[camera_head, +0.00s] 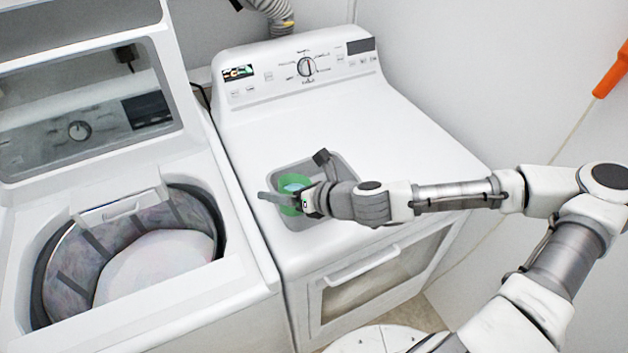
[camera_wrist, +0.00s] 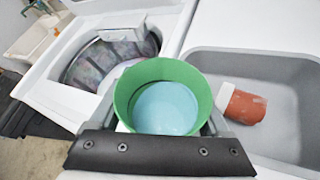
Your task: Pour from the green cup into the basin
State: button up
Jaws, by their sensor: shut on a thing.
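The green cup (camera_wrist: 126,98) is in my gripper in the wrist view, with light blue contents (camera_wrist: 165,107) inside. It looks roughly upright there. In the head view the green cup (camera_head: 289,184) shows between the fingers of my gripper (camera_head: 290,198), partly hidden by them. My gripper is shut on the cup. The grey basin (camera_head: 344,168) sits on top of the closed dryer, and the cup is over or beside its left part; the exact height is unclear. The basin (camera_wrist: 285,135) also shows at the right in the wrist view.
A red-brown object with a white end (camera_wrist: 244,106) lies in or by the basin. The white dryer (camera_head: 400,120) has free top around the basin. An orange item (camera_head: 611,72) is on the right wall.

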aim_at(288, 179)
jog(key=shift+w+d+r, duration=0.1)
jog(key=shift+w+r, duration=0.05)
jog(key=shift+w, duration=0.05)
jog(key=shift+w+d+f+m+g+y+p, duration=0.2)
jog(key=shift+w+f+m+g+y+p, duration=0.15)
jog(key=shift+f+m+g, duration=0.3)
jog(key=shift+w+d+r+m+g+p, duration=0.3)
jog(key=shift+w+r+m+g+p, duration=0.25)
jog(key=shift+p, duration=0.45)
jog(key=shift+w+f+m+g+y, duration=0.2)
jog(key=shift+f+m+g+y, duration=0.15)
jog(key=shift+f+m, duration=0.2)
dwell(0.3)
jog(key=shift+r+m+g+y+p, duration=0.55)
jog(key=shift+m+p, duration=0.1)
jog(key=shift+p, duration=0.15)
dwell(1.2)
jog(key=shift+d+r+m+g+y, duration=0.1)
jog(key=shift+r+m+g+y, duration=0.35)
jog(key=shift+m, duration=0.35)
dwell(1.3)
jog(key=shift+w+d+f+m+g+b, duration=0.25)
jog(key=shift+w+f+m+g+b, duration=0.25)
jog(key=shift+b, duration=0.45)
